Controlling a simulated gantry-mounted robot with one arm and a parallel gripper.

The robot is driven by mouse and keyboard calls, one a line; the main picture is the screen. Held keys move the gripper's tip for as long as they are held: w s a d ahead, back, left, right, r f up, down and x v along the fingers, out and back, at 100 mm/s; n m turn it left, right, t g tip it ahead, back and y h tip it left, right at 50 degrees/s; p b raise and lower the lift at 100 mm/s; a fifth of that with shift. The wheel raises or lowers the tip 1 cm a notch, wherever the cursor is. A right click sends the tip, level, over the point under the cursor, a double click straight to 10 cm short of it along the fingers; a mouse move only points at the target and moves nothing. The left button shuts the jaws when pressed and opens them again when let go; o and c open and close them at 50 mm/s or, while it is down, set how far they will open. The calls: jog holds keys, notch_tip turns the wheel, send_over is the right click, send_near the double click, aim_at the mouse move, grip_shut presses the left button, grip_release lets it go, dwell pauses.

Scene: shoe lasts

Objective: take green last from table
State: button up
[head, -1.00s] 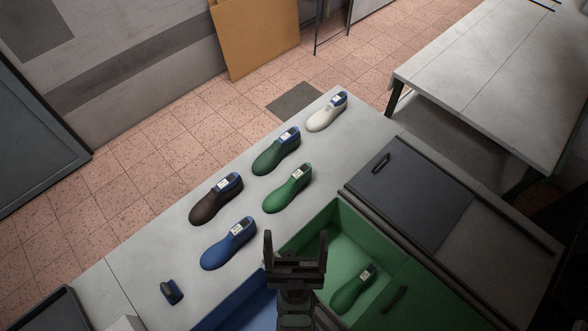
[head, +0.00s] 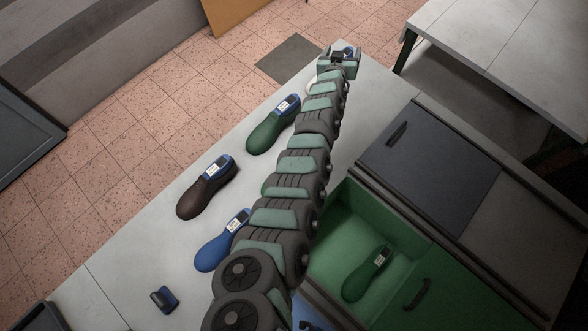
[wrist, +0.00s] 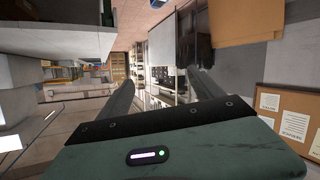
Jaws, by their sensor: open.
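A green last (head: 268,132) with a blue top and white label lies on the grey table (head: 140,250), left of my arm. Another green last (head: 364,275) lies in the green bin (head: 345,205). My gripper (head: 345,50) is at the table's far end, by the mostly hidden white last (head: 312,85). In the wrist view my gripper (wrist: 163,78) is open, with nothing between its fingers and the room beyond.
A brown last (head: 205,190) and a blue last (head: 218,246) lie on the table, with a small dark object (head: 164,299) nearer its front. A dark lid (head: 430,175) lies right of my arm. Another table (head: 510,55) stands at upper right.

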jog(key=s+d+f+m+g+h+b, duration=0.1)
jog(key=s+d+f+m+g+b, duration=0.15)
jog(key=s+f+g, duration=0.2)
jog(key=s+a+f+m+g+y+b, duration=0.2)
jog(key=s+a+f+m+g, duration=0.3)
jog(key=s+f, duration=0.5)
jog(key=s+a+g+y, duration=0.1)
jog(key=s+a, duration=0.2)
jog(key=s+a+f+g+b, duration=0.1)
jog(key=s+a+g, duration=0.1)
jog(key=s+a, duration=0.1)
jog(key=s+a+f+g+y, duration=0.1)
jog(key=s+a, duration=0.3)
jog(key=s, duration=0.1)
jog(key=shift+s+a+f+y+b, duration=0.1)
jog(key=shift+s+f+y+b, duration=0.05)
jog(key=shift+y+b, duration=0.15)
jog(key=shift+g, duration=0.25)
jog(key=f, duration=0.4)
jog(key=shift+s+f+b, duration=0.2)
jog(key=shift+f+b, duration=0.05)
jog(key=shift+b, duration=0.1)
jog(key=shift+w+a+f+b, duration=0.1)
jog(key=shift+f+b, duration=0.05)
jog(key=shift+f, duration=1.35)
jog(key=shift+a+f+b, duration=0.1)
jog(key=shift+f+b, duration=0.05)
jog(key=shift+f, duration=1.3)
jog(key=shift+c, duration=0.6)
grip_shut()
